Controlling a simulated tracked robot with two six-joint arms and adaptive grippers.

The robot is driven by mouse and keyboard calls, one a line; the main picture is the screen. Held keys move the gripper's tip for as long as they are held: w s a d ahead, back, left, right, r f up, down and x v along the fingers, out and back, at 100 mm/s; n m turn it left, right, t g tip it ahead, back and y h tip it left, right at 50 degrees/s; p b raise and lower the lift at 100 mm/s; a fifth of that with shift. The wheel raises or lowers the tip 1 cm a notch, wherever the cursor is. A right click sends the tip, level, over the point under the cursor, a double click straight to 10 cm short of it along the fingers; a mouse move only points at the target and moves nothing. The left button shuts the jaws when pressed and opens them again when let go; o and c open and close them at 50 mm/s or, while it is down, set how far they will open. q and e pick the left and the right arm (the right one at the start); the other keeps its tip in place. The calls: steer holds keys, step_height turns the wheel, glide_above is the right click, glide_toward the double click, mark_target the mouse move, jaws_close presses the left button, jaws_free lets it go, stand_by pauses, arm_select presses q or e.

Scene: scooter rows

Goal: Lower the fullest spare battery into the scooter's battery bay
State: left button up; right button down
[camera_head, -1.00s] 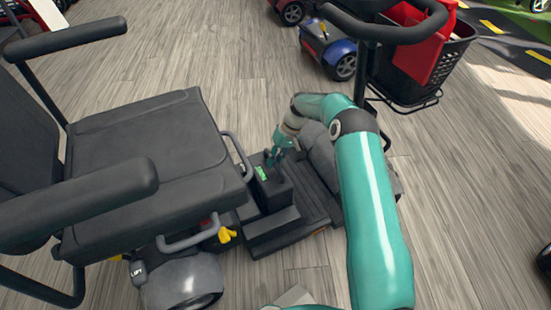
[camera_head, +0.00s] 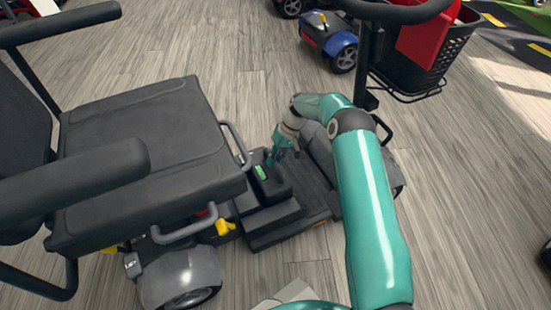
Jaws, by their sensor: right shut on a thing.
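A dark battery (camera_head: 270,188) with a lit green strip on its top is at the rear of the scooter's footboard, in front of the seat. My right gripper (camera_head: 271,160) is shut on the top of this battery. The arm's teal link hides part of the footboard's far side. The scooter (camera_head: 145,140) has a wide black seat and armrests. I cannot tell how deep the battery sits in its bay, as the bay's opening is hidden. My left gripper is not in view.
The scooter's front basket (camera_head: 436,62) holds something red. A yellow lever (camera_head: 225,227) shows below the seat. A blue scooter (camera_head: 332,42) stands behind. Wooden floor is free in front and behind.

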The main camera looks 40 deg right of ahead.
steer(key=shift+a+f+b, duration=0.1)
steer(key=shift+f+b, duration=0.25)
steer(key=shift+f, duration=0.1)
stand_by(1.2)
steer(key=c, duration=1)
jaws_free()
